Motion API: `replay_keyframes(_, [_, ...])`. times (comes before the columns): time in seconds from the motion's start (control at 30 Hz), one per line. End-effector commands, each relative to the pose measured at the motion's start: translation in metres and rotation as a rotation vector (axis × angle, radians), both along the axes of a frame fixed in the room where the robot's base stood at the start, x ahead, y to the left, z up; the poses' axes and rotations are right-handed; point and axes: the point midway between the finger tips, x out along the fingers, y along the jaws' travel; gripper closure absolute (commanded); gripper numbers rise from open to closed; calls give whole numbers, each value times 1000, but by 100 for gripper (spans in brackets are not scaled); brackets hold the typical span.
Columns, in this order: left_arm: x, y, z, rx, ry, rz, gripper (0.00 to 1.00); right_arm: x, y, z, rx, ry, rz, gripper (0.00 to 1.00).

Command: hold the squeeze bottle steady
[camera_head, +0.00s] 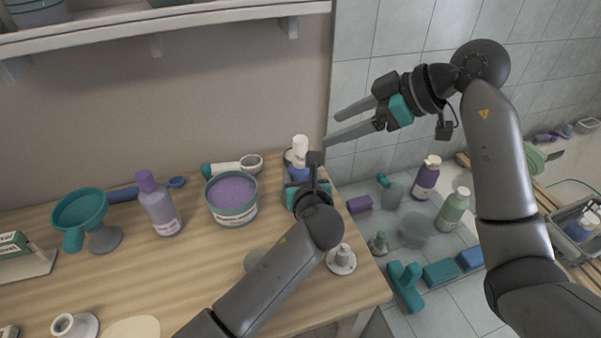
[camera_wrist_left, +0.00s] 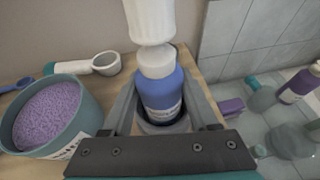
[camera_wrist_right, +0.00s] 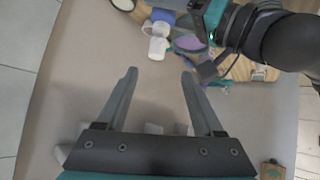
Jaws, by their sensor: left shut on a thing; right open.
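The squeeze bottle (camera_head: 298,174) has a blue body and a white top (camera_head: 300,148). It stands upright near the back right corner of the wooden table. In the left wrist view the blue bottle (camera_wrist_left: 161,92) sits between the fingers, inside a grey ring-like piece at its base. My left gripper (camera_wrist_left: 160,106) is shut on it; in the head view this gripper (camera_head: 303,187) partly hides its lower part. My right gripper (camera_head: 333,130) is open and empty, raised to the right of the bottle, apart from it. In the right wrist view the white top (camera_wrist_right: 158,45) lies beyond the open fingers.
A teal tub of purple grains (camera_head: 232,198) and a purple-capped bottle (camera_head: 160,204) stand left of the bottle. A teal funnel (camera_head: 80,212) is farther left. A grey-white stand (camera_head: 341,260) is near the table's right edge. Several bottles and blocks lie beyond it, lower down.

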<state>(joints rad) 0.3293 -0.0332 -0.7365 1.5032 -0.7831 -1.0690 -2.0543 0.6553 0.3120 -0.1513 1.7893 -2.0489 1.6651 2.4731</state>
Motion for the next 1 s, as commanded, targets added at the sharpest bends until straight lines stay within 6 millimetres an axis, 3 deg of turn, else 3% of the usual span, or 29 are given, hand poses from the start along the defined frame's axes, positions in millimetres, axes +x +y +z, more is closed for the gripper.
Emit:
replay_keyframes(0.3, [0, 0, -1, 0, 1, 0, 100, -1, 44, 15, -323, -351, 474, 31])
replay_keyframes(0.5, [0, 0, -1, 0, 1, 0, 100, -2, 63, 19, -544, -561, 806, 31])
replay_keyframes(0.73, [0, 0, -1, 0, 2, 0, 100, -1, 71, 20, -794, -758, 1201, 31])
replay_keyframes(1.0, [0, 0, -1, 0, 2, 0, 100, 4, 67, 22, -1036, -893, 1637, 31])
